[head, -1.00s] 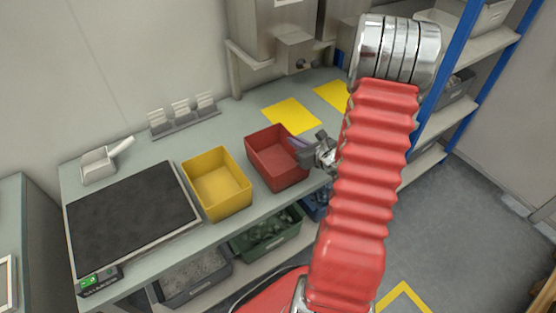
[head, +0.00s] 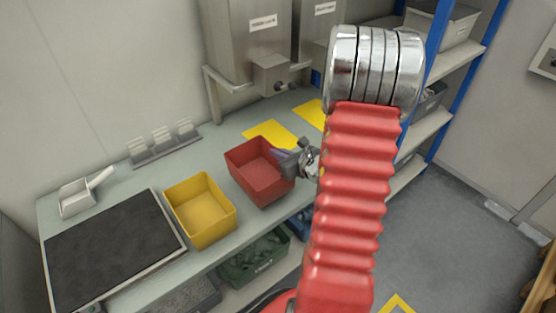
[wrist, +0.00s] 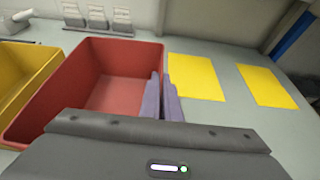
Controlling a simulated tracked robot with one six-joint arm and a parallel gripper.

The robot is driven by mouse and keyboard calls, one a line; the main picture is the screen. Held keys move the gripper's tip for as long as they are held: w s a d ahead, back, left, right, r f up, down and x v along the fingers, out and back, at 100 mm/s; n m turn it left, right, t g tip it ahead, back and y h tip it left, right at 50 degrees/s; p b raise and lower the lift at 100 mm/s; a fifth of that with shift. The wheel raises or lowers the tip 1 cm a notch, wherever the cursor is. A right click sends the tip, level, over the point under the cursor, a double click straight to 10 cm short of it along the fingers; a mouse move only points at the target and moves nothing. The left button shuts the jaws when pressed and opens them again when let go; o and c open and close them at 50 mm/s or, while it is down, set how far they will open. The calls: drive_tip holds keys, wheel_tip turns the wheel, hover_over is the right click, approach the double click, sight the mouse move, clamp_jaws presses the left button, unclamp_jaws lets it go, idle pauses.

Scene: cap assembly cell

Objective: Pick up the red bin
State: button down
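The red bin (head: 258,178) is an open, empty box on the grey-green bench, just right of the yellow bin. My gripper (head: 284,158) is at the bin's right wall. In the wrist view the two purple fingers (wrist: 161,100) are close together, one on the inner side and one on the outer side of the wall of the red bin (wrist: 105,72). They look shut on the wall. The bin appears upright and resting on the bench; its near part is hidden by my gripper's body in the wrist view.
A yellow bin (head: 202,222) stands close on the left, beside a dark mat-topped plate (head: 115,250). Yellow squares (head: 268,134) mark free bench behind the red bin. A steel dispenser (head: 245,45) hangs behind. Blue-posted shelves (head: 440,75) stand at the right.

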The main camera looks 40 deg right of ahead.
drive_tip(key=shift+r, duration=2.75)
drive_tip(key=shift+s, duration=0.1)
